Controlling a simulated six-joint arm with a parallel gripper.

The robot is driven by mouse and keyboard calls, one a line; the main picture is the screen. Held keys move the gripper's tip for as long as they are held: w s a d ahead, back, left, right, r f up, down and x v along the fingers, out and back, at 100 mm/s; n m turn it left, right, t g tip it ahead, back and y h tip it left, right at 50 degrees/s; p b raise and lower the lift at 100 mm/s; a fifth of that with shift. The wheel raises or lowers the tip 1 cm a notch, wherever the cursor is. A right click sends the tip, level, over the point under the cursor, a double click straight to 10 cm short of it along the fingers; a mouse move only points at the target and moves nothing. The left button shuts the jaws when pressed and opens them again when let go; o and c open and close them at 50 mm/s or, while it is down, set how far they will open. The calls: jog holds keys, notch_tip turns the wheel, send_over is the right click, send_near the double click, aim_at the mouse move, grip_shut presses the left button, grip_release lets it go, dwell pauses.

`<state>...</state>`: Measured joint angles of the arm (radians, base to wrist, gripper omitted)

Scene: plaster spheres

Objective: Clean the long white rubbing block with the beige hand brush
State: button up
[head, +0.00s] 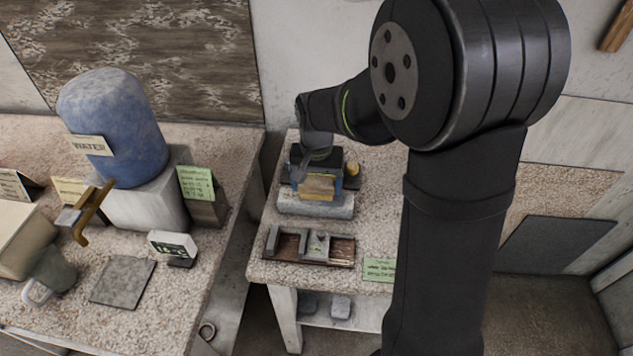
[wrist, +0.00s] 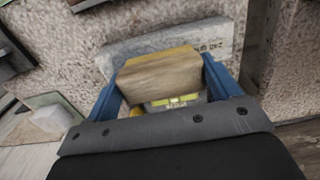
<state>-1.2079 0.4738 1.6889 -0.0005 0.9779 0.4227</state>
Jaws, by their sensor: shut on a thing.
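My gripper (head: 325,180) is shut on the beige hand brush (head: 317,187). In the wrist view its two blue fingers (wrist: 162,85) stand at either side of the brush's wooden body (wrist: 158,72). The long white rubbing block (head: 315,208) lies on the small table. In the wrist view the block (wrist: 212,35) shows just behind the brush, with dark marks at its right end. The brush overlaps the block in both views. I cannot tell whether its bristles touch it; the bristles and part of the block are hidden.
A brown tray (head: 341,256) with grey pieces lies in front of the block. A yellow round thing (head: 352,168) is behind it. The left bench holds a blue water container (head: 130,140). A gap separates bench and table.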

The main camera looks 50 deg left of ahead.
jog(key=shift+f, duration=0.6)
jog(key=shift+w+d, duration=0.75)
jog(key=shift+s+a, duration=1.55)
jog(key=shift+w+d, duration=0.1)
jog(key=shift+w+d, duration=1.5)
